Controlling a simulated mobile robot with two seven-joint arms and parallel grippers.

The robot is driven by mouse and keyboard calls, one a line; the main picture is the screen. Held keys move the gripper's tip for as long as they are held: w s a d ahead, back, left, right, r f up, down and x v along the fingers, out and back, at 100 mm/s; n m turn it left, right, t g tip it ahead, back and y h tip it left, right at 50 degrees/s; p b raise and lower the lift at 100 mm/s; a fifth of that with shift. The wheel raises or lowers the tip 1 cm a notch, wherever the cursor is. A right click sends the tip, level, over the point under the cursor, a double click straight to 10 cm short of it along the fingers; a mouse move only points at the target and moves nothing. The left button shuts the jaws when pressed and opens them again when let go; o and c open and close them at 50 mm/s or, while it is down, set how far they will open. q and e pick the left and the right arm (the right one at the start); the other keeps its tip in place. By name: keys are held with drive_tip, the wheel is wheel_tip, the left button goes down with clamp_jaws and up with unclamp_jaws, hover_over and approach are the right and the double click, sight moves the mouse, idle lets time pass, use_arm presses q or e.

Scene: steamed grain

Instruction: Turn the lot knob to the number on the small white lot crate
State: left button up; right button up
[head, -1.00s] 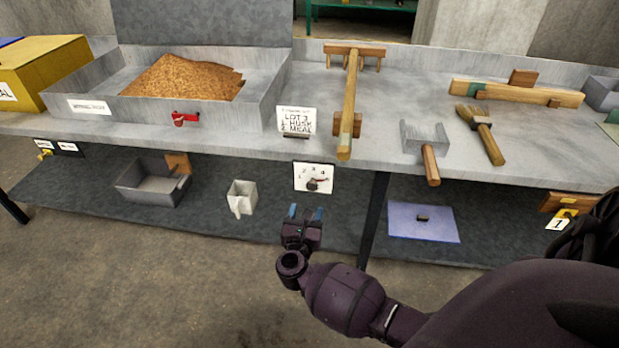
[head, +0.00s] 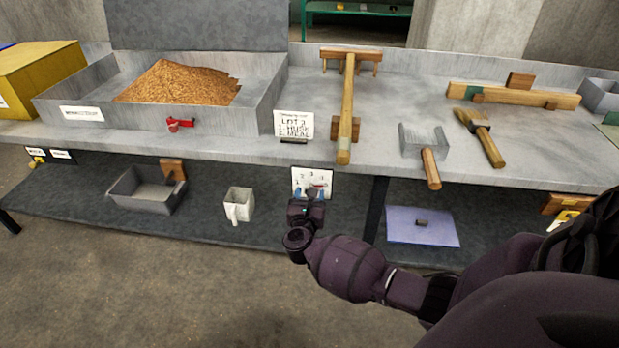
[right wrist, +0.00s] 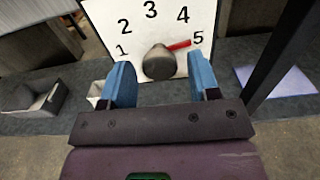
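The lot knob (right wrist: 160,62) is a grey knob with a red pointer on a white dial plate (right wrist: 150,18) numbered 1 to 5. The pointer aims right and slightly up, near 5. In the head view the dial plate (head: 312,177) hangs below the counter's front edge. My right gripper (right wrist: 159,74) is open, with one blue finger on each side of the knob; contact is not clear. It also shows in the head view (head: 309,194), partly covering the dial. A small white container (head: 239,203) stands on the lower shelf; no number is readable on it. My left gripper is not in view.
A card reading LOT, apparently 3, (head: 294,125) stands at the counter edge above the dial. A grain tray (head: 60,98) with a red lever (head: 180,124), wooden tools and a brush (head: 480,135) occupy the counter. A grey bin (head: 125,190) and a bluish board (head: 405,230) lie below.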

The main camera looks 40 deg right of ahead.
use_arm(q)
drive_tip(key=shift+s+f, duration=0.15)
use_arm(e)
drive_tip(key=c, duration=0.8)
drive_tip(key=shift+o, duration=0.2)
drive_tip(key=shift+n, duration=0.5)
use_arm(q)
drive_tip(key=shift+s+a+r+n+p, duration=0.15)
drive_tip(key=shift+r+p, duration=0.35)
drive_tip(key=shift+p, duration=0.4)
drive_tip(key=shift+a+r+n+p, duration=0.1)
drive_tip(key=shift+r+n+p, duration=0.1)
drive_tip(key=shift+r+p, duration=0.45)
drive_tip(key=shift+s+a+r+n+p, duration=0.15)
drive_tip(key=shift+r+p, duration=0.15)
drive_tip(key=shift+p, duration=0.8)
use_arm(e)
drive_tip(key=shift+r+n, duration=0.15)
drive_tip(key=shift+n, duration=11.15)
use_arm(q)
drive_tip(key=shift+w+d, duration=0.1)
use_arm(e)
drive_tip(key=shift+n, duration=0.3)
